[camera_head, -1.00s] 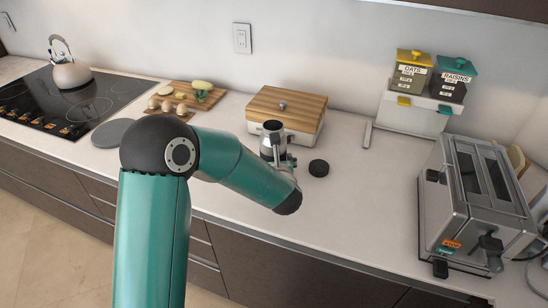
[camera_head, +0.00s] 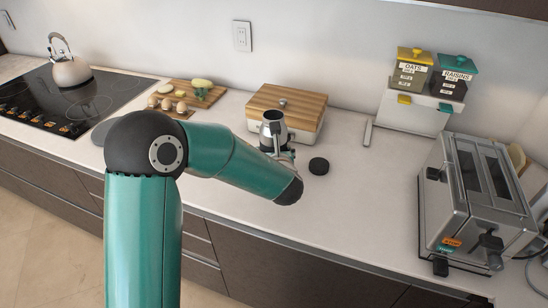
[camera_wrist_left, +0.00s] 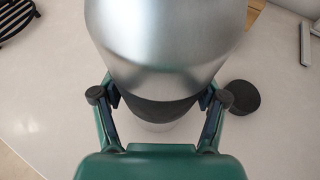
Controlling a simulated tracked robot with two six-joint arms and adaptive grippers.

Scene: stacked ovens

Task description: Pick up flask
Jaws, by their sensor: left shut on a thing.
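The flask (camera_head: 273,131) is a steel cylinder with a dark band and an open top, in front of the wooden-lidded box. It fills the top of the left wrist view (camera_wrist_left: 165,45). My left gripper (camera_head: 285,155) is shut on the flask, with one finger on each side near its dark band (camera_wrist_left: 160,108). The flask looks nearly upright, and the wrist view shows a pale patch of counter below it. My teal left arm hides part of the gripper in the head view. My right gripper is not in view.
A black round lid (camera_head: 319,166) lies on the counter right of the flask. A white box with a wooden lid (camera_head: 288,103) stands close behind. The front counter is clear.

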